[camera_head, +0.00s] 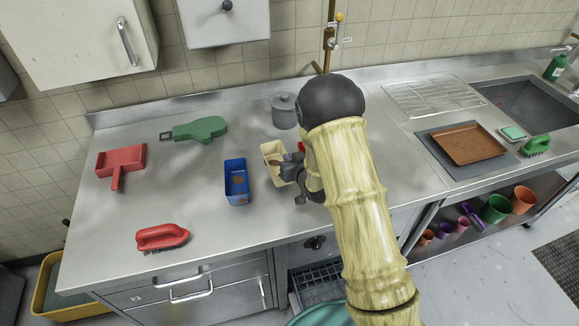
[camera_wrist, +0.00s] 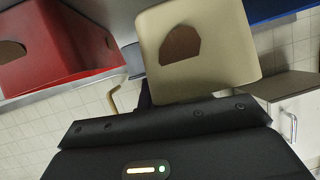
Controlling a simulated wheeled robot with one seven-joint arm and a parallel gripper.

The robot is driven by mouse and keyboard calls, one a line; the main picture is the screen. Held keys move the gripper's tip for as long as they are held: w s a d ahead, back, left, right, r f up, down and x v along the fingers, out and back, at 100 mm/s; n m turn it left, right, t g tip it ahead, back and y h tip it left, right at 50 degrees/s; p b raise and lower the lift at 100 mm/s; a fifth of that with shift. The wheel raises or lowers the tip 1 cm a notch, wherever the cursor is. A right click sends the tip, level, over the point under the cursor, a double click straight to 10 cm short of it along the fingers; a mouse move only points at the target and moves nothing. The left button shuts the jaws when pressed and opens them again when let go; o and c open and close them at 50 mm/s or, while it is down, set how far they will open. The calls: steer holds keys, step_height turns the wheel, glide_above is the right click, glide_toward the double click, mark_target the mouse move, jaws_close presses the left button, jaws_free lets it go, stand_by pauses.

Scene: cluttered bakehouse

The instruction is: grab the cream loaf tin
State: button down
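The cream loaf tin (camera_head: 270,152) stands on the steel counter in the head view, right of a blue loaf tin (camera_head: 236,183). My gripper (camera_head: 291,172) is at its right side, overlapping it in this view. In the wrist view the cream tin (camera_wrist: 222,65) is large and close, with a brown patch on it. Its lower edge meets the dark body of my gripper (camera_wrist: 165,118). The fingers do not show clearly, so I cannot tell whether they are open or touching the tin.
A red tin (camera_wrist: 60,60) is close on the left in the wrist view; my arm mostly hides it in the head view. A grey pot (camera_head: 284,112) stands behind.

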step_height(320, 180, up, 7)
steer(key=shift+f+b, duration=0.2)
steer(key=shift+b, duration=0.3)
stand_by(0.4)
